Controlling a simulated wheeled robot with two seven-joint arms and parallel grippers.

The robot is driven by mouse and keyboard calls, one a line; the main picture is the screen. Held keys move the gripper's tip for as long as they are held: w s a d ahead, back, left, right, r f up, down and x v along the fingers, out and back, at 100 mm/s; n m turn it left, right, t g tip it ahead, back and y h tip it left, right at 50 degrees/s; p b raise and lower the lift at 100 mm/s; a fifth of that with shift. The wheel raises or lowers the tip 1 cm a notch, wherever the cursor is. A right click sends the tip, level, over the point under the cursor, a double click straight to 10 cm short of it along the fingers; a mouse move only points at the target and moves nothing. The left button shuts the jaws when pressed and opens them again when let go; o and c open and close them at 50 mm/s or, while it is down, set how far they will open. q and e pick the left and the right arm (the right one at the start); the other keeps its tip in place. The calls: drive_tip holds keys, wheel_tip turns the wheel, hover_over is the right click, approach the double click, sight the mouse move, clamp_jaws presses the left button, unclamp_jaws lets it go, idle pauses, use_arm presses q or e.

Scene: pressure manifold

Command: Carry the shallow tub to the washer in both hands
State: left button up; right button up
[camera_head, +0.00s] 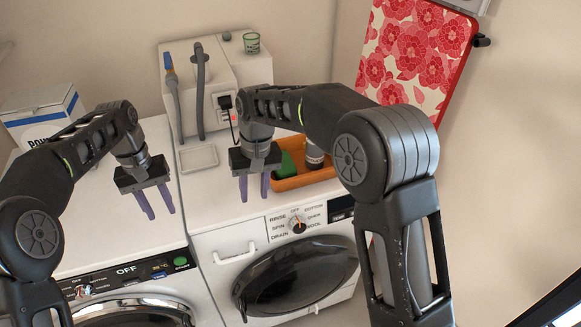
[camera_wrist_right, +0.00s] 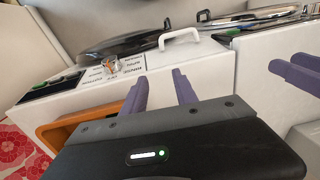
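An orange shallow tub (camera_head: 312,178) stands on top of the right-hand washer, partly hidden behind my right arm. A green object (camera_head: 287,165) and a dark bottle with a pale label (camera_head: 314,154) are in it. Its orange wall also shows at the lower left of the right wrist view (camera_wrist_right: 52,133). My right gripper (camera_head: 254,198) is open and empty, fingers pointing down, just left of the tub near the washer's front edge. My left gripper (camera_head: 160,213) is open and empty over the left machine, near its right side, well apart from the tub.
The right washer (camera_head: 222,241) has a dial panel and a round dark door. A small pale tray (camera_head: 198,157) lies behind the grippers, before a white unit with hoses (camera_head: 215,80) and a green cup (camera_head: 251,42). A white-blue box (camera_head: 44,115) stands far left. The left machine's top is mostly clear.

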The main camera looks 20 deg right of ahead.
wheel_tip(320, 180, up, 12)
drive_tip(key=d, duration=0.1)
drive_tip(key=shift+d, duration=0.15)
use_arm(q)
drive_tip(key=shift+a, duration=0.1)
use_arm(e)
drive_tip(key=shift+f, duration=0.1)
use_arm(q)
drive_tip(key=shift+s+a+b, duration=0.2)
drive_tip(key=shift+a, duration=0.45)
drive_tip(key=shift+s+a+b, duration=0.15)
drive_tip(key=shift+a, duration=0.45)
drive_tip(key=shift+s+a, duration=0.2)
drive_tip(key=shift+a, duration=0.6)
drive_tip(key=shift+s+a, duration=0.2)
drive_tip(key=shift+a, duration=0.55)
use_arm(e)
drive_tip(key=shift+f, duration=0.5)
use_arm(q)
drive_tip(key=shift+f+b, duration=0.6)
drive_tip(key=shift+b, duration=0.2)
drive_tip(key=shift+f, duration=0.15)
use_arm(e)
drive_tip(key=shift+s+a, duration=0.95)
drive_tip(key=shift+a, duration=0.2)
drive_tip(key=shift+s+a, duration=0.95)
drive_tip(key=shift+a, duration=0.2)
